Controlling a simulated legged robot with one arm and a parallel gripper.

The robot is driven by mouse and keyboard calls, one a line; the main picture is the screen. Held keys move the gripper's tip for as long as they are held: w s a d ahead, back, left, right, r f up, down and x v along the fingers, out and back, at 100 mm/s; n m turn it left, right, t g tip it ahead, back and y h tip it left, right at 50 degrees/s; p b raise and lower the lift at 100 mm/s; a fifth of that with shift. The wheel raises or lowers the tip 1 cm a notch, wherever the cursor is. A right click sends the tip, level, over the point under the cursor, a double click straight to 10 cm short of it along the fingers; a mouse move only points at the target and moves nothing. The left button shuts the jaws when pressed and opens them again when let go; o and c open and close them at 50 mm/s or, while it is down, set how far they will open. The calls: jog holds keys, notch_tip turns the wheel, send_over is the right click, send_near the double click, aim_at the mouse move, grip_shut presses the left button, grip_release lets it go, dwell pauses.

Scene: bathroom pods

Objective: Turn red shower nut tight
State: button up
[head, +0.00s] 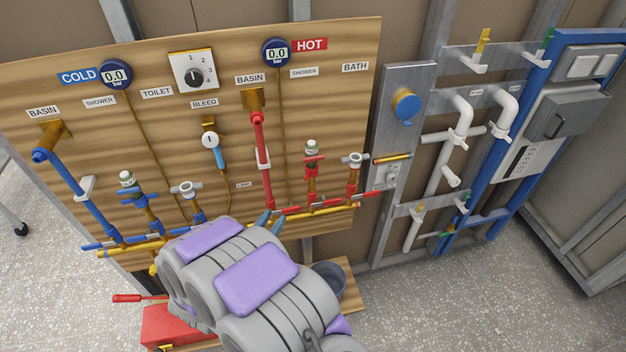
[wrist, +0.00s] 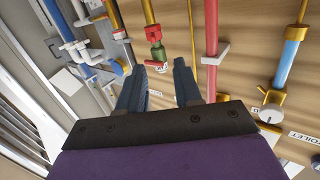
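The red shower nut (head: 312,164) is on the hot shower pipe, just below a white-and-green cap (head: 311,148), on the wooden board. In the wrist view the red nut (wrist: 154,33) shows beyond the gap between my fingers, with a green part and a pale cap (wrist: 159,66) nearer to the fingertips. My gripper (wrist: 160,68) is open and empty, its fingers apart and not touching the nut. In the head view my gripper (head: 269,220) is lower and left of the nut, in front of the board, with its fingertips partly hidden by my arm.
A red basin pipe (head: 260,135) stands left of the nut and a grey-handled valve (head: 354,160) right of it. A yellow horizontal pipe (head: 320,210) runs below. A red toolbox (head: 175,325) and a dark bucket (head: 329,278) are low near my arm.

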jog(key=d+r+b+x, duration=0.1)
jog(key=x, duration=1.5)
jog(key=shift+d+r+t+h+b, duration=0.3)
jog(key=shift+d, duration=0.15)
jog(key=shift+w, duration=0.1)
grip_shut()
